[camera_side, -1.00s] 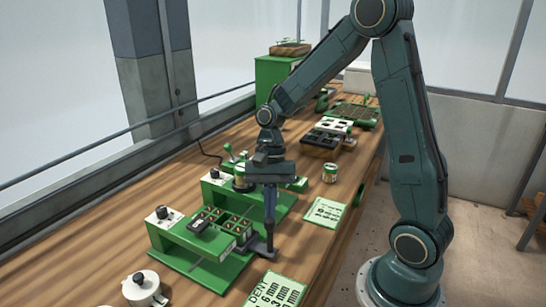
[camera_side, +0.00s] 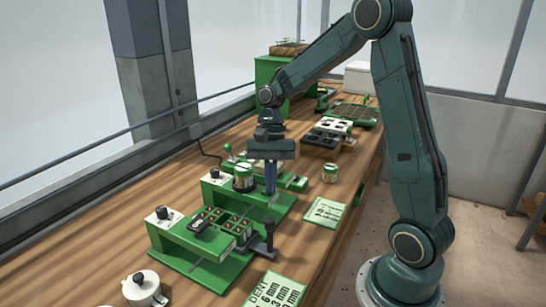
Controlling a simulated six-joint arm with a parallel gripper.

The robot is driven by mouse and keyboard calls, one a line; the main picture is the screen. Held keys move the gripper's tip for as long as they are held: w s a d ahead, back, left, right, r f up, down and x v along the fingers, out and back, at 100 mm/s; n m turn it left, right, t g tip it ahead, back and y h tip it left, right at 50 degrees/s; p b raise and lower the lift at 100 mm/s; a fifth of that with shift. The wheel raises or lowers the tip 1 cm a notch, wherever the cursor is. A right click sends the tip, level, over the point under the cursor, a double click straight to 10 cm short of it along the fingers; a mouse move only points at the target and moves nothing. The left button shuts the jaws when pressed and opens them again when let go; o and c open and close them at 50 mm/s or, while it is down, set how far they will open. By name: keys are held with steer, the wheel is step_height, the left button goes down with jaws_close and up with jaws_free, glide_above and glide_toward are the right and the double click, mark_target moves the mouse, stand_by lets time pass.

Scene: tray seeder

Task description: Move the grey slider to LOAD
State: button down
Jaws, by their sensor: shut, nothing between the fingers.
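The grey slider (camera_side: 261,246) sits at the right end of the near green seeder unit (camera_side: 190,241), with a dark upright handle (camera_side: 269,232) on it. I cannot read a LOAD mark at this size. My gripper (camera_side: 270,191) points down, shut and empty. In the picture its fingertips are above and behind the handle, apart from it, in front of the second green unit (camera_side: 275,206).
A black knob (camera_side: 162,212) and a block of several cells (camera_side: 222,220) are on the near unit. A jar (camera_side: 244,178) stands left of my fingers. Printed cards (camera_side: 325,212) and a white pot (camera_side: 143,288) lie around. A tin (camera_side: 330,172) stands to the right.

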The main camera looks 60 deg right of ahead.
steer(key=v, duration=0.7)
steer(key=shift+a, duration=0.15)
steer(key=s+a+r+n+t+h, duration=0.2)
steer(key=s+a+r+n+t, duration=0.1)
steer(key=s+a+r+n, duration=0.4)
steer(key=s+a+f+n+t+h, duration=0.1)
steer(key=s+n+t, duration=0.3)
steer(key=s, duration=0.6)
steer(key=shift+a+f+n+t+h, duration=0.3)
steer(key=shift+a+n+h, duration=0.1)
steer(key=shift+a+n, duration=0.45)
steer(key=shift+w, duration=0.1)
stand_by(0.8)
